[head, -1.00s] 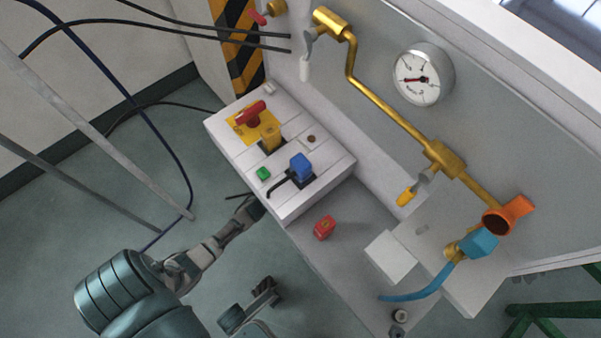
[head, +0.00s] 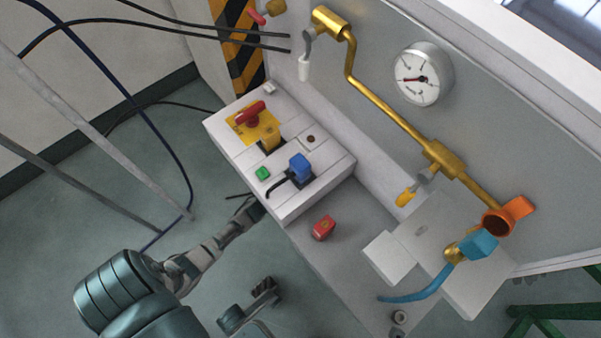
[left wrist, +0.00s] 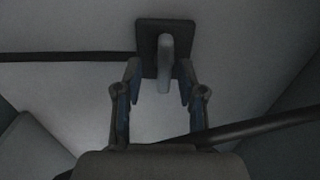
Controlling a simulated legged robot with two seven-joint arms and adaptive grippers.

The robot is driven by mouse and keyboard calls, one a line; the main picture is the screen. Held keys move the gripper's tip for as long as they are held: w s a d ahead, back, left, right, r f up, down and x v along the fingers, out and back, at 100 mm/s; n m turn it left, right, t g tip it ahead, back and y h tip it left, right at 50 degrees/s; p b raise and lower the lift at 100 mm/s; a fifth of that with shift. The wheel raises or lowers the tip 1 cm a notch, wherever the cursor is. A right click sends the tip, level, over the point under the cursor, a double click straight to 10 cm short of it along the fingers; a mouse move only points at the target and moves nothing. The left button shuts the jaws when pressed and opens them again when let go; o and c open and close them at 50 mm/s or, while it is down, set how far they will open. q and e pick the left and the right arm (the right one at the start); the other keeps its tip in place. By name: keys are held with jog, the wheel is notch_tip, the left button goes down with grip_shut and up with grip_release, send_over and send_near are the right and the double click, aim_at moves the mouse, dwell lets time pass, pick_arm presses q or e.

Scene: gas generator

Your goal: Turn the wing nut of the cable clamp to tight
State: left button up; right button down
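In the left wrist view, the wing nut (left wrist: 165,62) is a pale grey upright tab in front of the dark square plate of the cable clamp (left wrist: 148,30). My left gripper (left wrist: 160,82) is open, one finger on each side of the tab, with gaps visible and nearer on the right side. In the head view, my left gripper (head: 252,212) is at the lower left side of the white control box, which hides the clamp and nut. My right gripper (head: 264,290) shows small and dark at the bottom, away from the box; its finger opening is unclear.
A black cable (left wrist: 70,57) runs left from the clamp, and another dark cable (left wrist: 265,127) crosses near my left fingers. The control box (head: 235,165) carries a red switch (head: 250,112) and a blue knob (head: 299,166). A red block (head: 323,228) lies on the ledge.

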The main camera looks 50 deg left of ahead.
pick_arm(q)
jog(key=s, duration=1.2)
jog(key=shift+a+f, duration=0.15)
jog(key=shift+a, duration=0.3)
